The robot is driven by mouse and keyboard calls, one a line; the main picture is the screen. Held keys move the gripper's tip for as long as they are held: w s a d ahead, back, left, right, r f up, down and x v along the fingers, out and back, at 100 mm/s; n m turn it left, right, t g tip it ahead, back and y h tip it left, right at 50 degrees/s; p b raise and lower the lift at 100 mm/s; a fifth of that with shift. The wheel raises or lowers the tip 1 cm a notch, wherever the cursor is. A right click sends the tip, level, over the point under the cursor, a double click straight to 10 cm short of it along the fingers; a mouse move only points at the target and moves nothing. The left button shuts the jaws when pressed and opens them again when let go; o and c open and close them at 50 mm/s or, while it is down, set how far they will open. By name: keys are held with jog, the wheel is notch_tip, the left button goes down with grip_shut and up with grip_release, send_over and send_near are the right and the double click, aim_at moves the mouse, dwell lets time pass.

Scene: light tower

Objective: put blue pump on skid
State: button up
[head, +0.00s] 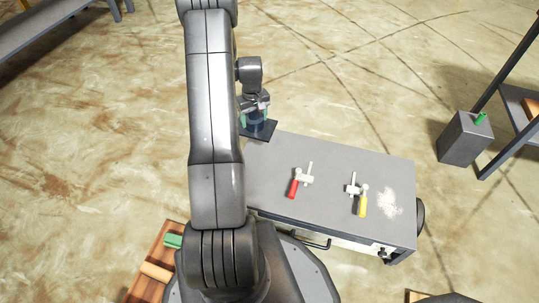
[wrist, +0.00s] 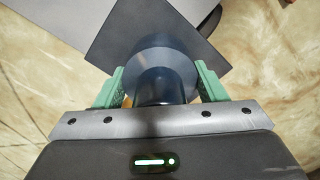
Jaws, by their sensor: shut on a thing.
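The blue pump (wrist: 165,85) is a dark blue-grey upright cylinder with a wider round part, seen in the wrist view. My gripper (wrist: 159,75) is shut on it, one green finger on each side. In the head view, my gripper (head: 256,116) and the pump (head: 255,125) are just beyond the far left corner of the grey table. A dark square plate (wrist: 125,38) lies below the pump, and its edge shows in the head view (head: 263,134). I cannot tell whether this plate is part of the pump or the skid. No other skid is identifiable.
The grey table (head: 330,205) bears a red-handled valve (head: 294,188), a yellow-handled valve (head: 362,204) and a white patch (head: 390,203). A grey block (head: 464,140) with a green piece (head: 480,119) stands right, near a shelf frame (head: 510,125). A wooden crate (head: 140,290) is lower left.

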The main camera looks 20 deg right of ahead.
aim_at(267, 125)
jog(key=d+f, duration=0.2)
jog(key=s+d+f+b, duration=0.1)
jog(key=d+f, duration=0.1)
jog(key=shift+s+d+f, duration=0.1)
jog(key=shift+d+f, duration=0.05)
jog(key=shift+d, duration=0.1)
jog(key=shift+s+d+f, duration=0.15)
jog(key=shift+d+f, duration=0.2)
jog(key=shift+f, duration=0.2)
jog(key=shift+f+b, duration=1.95)
jog(key=shift+f, duration=2.75)
jog(key=shift+f, duration=0.15)
jog(key=o, duration=1.9)
jog(key=shift+c, duration=0.2)
notch_tip(267, 125, up, 12)
jog(key=p, duration=0.4)
jog(key=shift+p, duration=0.35)
